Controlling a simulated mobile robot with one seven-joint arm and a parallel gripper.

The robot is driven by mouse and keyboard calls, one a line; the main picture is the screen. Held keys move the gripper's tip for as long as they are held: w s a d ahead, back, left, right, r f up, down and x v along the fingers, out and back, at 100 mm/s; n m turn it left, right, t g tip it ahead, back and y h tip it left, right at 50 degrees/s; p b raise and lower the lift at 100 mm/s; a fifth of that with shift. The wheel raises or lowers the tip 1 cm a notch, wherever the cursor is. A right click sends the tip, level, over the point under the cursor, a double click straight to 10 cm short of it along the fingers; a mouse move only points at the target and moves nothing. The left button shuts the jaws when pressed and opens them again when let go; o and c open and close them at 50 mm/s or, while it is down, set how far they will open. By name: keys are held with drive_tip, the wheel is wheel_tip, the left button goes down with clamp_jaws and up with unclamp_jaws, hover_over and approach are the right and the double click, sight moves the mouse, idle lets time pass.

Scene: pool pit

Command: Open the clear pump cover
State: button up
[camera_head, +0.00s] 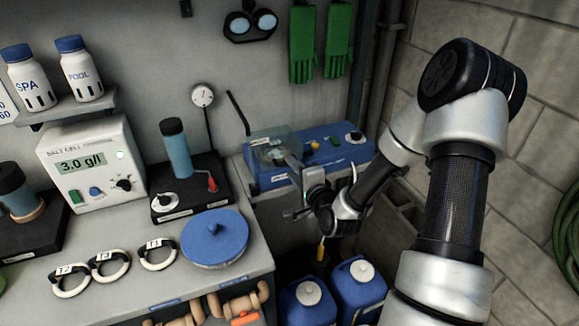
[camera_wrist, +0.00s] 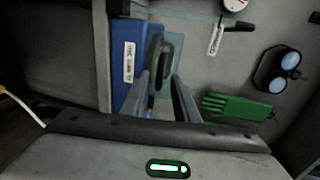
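The clear pump cover (camera_head: 268,142) is a see-through box on the left end of the blue pump unit (camera_head: 335,150), and it looks closed. In the wrist view the clear cover (camera_wrist: 176,42) shows as a pale glassy panel with a dark handle (camera_wrist: 166,62). My gripper (camera_head: 292,163) is at the front of the cover. In the wrist view its two fingers (camera_wrist: 160,80) are apart, and the handle appears between and beyond their tips. I cannot tell whether they touch it. My gripper partly hides the cover's right side in the head view.
The blue-lidded pot (camera_head: 214,238) and a black stand with a blue cylinder (camera_head: 177,150) are left of the pump. Green gloves (camera_head: 302,45) hang above it. Blue jugs (camera_head: 358,285) stand below. A block wall (camera_head: 530,100) bounds the right.

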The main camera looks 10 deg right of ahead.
sight(283, 148)
drive_tip(key=x, duration=0.3)
clamp_jaws()
idle(0.3)
